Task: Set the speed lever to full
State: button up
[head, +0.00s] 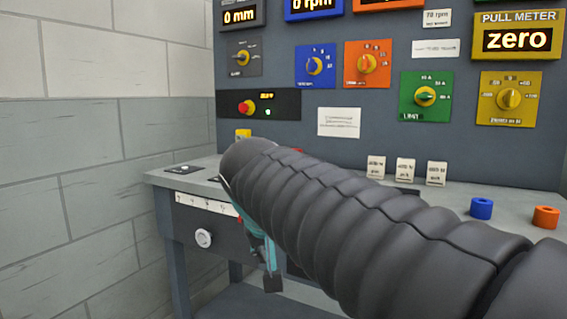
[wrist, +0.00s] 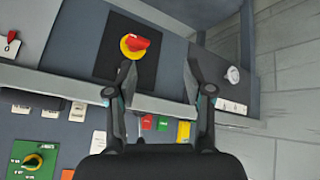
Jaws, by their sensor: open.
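I cannot tell for sure which control is the speed lever. A pale strip with marks (head: 207,206) runs along the bench front in the head view, its right end hidden by my arm. In the wrist view a red handle (wrist: 137,43) on a yellow round base sits on a black plate (wrist: 103,48). My gripper (wrist: 158,72) is open and empty. Its left fingertip appears close to the yellow base; contact cannot be told. In the head view my arm hides most of the gripper; one dark finger (head: 272,281) shows below it.
A white round knob (head: 203,238) is on the bench front; it is right of my gripper in the wrist view (wrist: 232,75). The panel behind carries dials, including a green one (head: 426,96). A block wall (head: 70,150) is left.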

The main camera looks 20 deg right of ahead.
jog(key=w+d+r+m+h+b, duration=0.2)
jog(key=w+r+m+h, duration=0.25)
jog(key=w+r, duration=0.4)
jog(key=w+d+r+m+h+b, duration=0.25)
jog(key=w+r+m, duration=0.35)
jog(key=w+r, duration=0.3)
jog(key=shift+h, duration=0.4)
jog(key=x, duration=0.8)
jog(key=f+x, duration=0.1)
jog(key=x, duration=0.3)
jog(key=shift+w+a+f, duration=0.1)
jog(key=shift+w+a, duration=0.05)
jog(key=shift+w, duration=0.4)
grip_shut()
